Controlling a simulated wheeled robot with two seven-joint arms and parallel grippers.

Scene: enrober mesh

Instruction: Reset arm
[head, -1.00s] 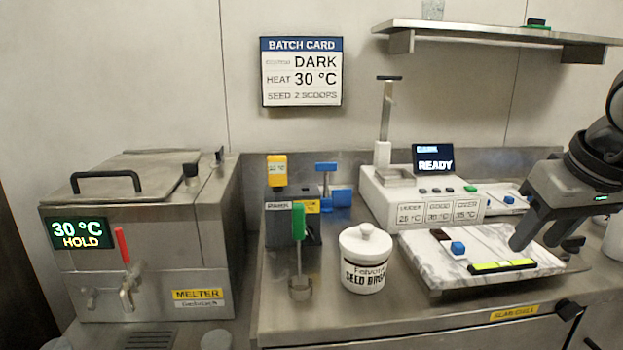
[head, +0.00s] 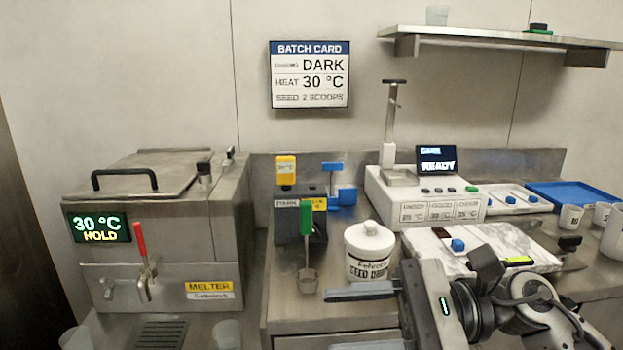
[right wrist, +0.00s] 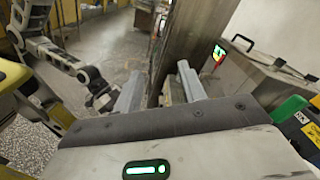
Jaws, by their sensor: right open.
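My right gripper (head: 328,321) is low in the front of the head view, pointing left, in front of the steel counter and the white seed jar (head: 369,252). Its two fingers are apart with nothing between them. In the right wrist view the fingers of my right gripper (right wrist: 160,72) also stand apart and empty, with floor and a dark steel upright behind them. My left gripper is outside the head view.
The melter (head: 150,235) stands left, reading 30 °C HOLD. A small scoop with a green handle (head: 306,219) stands left of the jar. The marble slab (head: 503,243), holding a blue-handled tool (head: 458,245), lies behind my right arm. White cups and a blue tray (head: 570,194) are right.

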